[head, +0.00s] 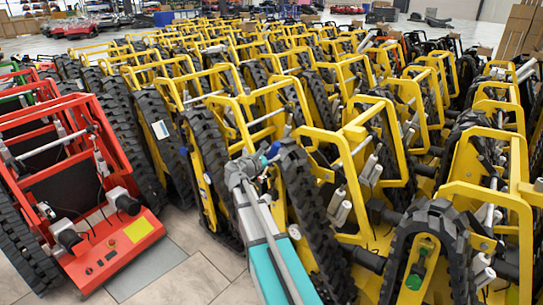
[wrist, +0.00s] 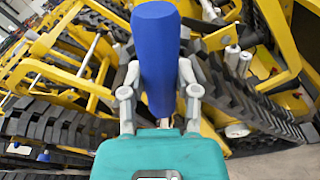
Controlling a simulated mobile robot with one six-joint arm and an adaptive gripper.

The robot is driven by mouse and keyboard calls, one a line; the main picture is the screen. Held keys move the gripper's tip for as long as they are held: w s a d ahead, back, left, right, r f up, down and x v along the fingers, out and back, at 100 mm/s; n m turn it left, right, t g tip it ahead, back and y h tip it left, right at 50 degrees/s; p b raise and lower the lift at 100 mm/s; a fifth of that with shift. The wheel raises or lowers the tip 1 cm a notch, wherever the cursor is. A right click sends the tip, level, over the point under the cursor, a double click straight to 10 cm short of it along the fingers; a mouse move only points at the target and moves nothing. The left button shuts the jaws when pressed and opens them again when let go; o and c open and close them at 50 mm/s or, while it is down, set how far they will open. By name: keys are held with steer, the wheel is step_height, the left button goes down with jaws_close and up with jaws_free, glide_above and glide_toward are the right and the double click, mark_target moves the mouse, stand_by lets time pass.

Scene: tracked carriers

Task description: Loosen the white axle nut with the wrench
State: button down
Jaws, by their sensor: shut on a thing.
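My gripper (head: 262,160) is shut on a blue handle (wrist: 158,55), which I take to be the wrench's. In the wrist view the handle stands upright between the two grey fingers. The wrench's working end is not visible. In the head view only a small blue part of the wrench (head: 273,150) shows at the fingers, beside a black track. A white round nut (head: 294,232) shows low on a yellow carrier, just right of my teal forearm. A pale round piece (wrist: 237,131) is right of the gripper in the wrist view; I cannot tell whether it is the same nut.
Yellow tracked carriers (head: 345,135) stand in tight rows around my gripper, with black tracks (head: 310,195) close on its right. A red carrier (head: 120,238) stands at the left. A green nut (head: 414,282) shows at the front right. Free tiled floor (head: 185,265) lies at the lower left.

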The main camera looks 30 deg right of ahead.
steer(key=c, duration=0.9)
jaws_free()
jaws_close()
steer(key=shift+w, duration=0.1)
steer(key=shift+w+a+r+n, duration=0.2)
steer(key=shift+w+r+n, duration=0.05)
steer(key=shift+w+n, duration=0.35)
steer(key=shift+w+p, duration=0.1)
steer(key=shift+p, duration=0.2)
steer(key=shift+w+a+r, duration=0.15)
steer(key=shift+w, duration=0.2)
steer(key=shift+w+a+n, duration=0.15)
steer(key=shift+w+n, duration=0.15)
steer(key=shift+n, duration=0.2)
